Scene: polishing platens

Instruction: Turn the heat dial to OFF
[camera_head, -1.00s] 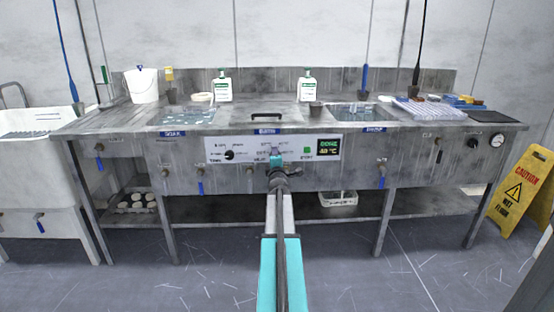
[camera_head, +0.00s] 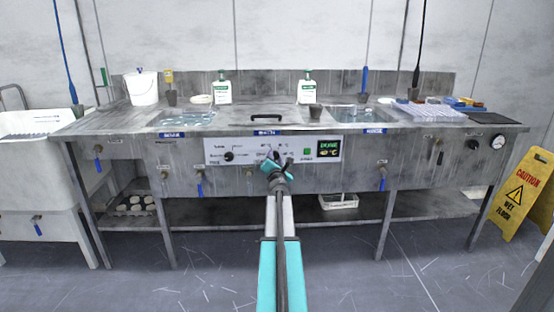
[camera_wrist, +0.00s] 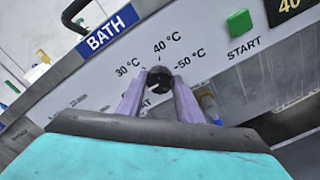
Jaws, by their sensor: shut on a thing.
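The heat dial (camera_wrist: 160,78) is a small black knob on the white control panel (camera_wrist: 225,70). In the wrist view it sits between the two grey-purple fingers of my gripper (camera_wrist: 158,84), which are shut on it. Labels 30 °C, 40 °C and 50 °C arc above the dial. The lettering below it is mostly hidden by the fingers, and no OFF mark is readable. I cannot tell surely where the dial points. In the head view my gripper (camera_head: 276,160) is at the middle of the panel, tilted, and hides the dial.
A green START button (camera_wrist: 238,22) and a dark display (camera_head: 329,149) with green and yellow text are right of the dial. Another black knob (camera_head: 229,156) is at the panel's left. The BATH label (camera_wrist: 108,30) is above. A yellow wet-floor sign (camera_head: 520,195) stands far right.

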